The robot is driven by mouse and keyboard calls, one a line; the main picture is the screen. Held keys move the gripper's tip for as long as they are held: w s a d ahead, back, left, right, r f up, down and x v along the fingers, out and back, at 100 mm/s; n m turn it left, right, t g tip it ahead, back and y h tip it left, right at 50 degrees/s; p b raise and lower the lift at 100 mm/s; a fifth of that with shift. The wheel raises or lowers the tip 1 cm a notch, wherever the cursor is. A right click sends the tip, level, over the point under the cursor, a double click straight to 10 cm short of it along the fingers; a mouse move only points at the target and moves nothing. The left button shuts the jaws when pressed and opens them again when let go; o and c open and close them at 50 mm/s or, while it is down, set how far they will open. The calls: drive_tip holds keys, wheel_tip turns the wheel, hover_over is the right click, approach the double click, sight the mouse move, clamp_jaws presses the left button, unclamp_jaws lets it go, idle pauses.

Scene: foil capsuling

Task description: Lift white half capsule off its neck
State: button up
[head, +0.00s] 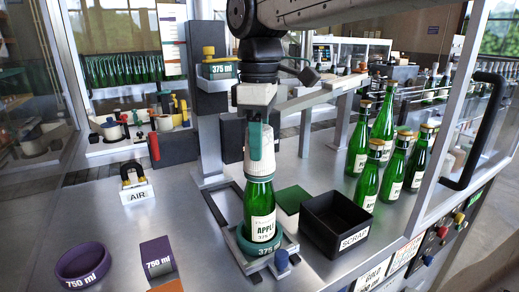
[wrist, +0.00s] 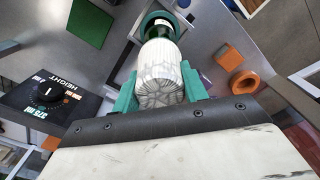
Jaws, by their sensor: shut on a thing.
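The white half capsule (head: 259,166) sits over the neck of a green bottle (head: 259,207) with an apple label. The bottle stands upright in a teal 375 ml holder (head: 262,241). My gripper (head: 262,143) is above the bottle, its teal fingers closed on the sides of the capsule. In the wrist view the ribbed capsule (wrist: 160,82) lies between the teal fingers (wrist: 159,92), with the bottle shoulder (wrist: 158,32) beyond it. The capsule hides the neck, so I cannot tell how far it covers it.
A black scrap bin (head: 335,222) stands right of the bottle, next to a green pad (head: 292,198). Several green bottles (head: 367,187) stand further right. A purple 750 ml ring (head: 82,263) and block (head: 157,258) lie at left.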

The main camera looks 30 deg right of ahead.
wheel_tip(320, 180, up, 14)
drive_tip(key=shift+r, duration=0.25)
idle(1.2)
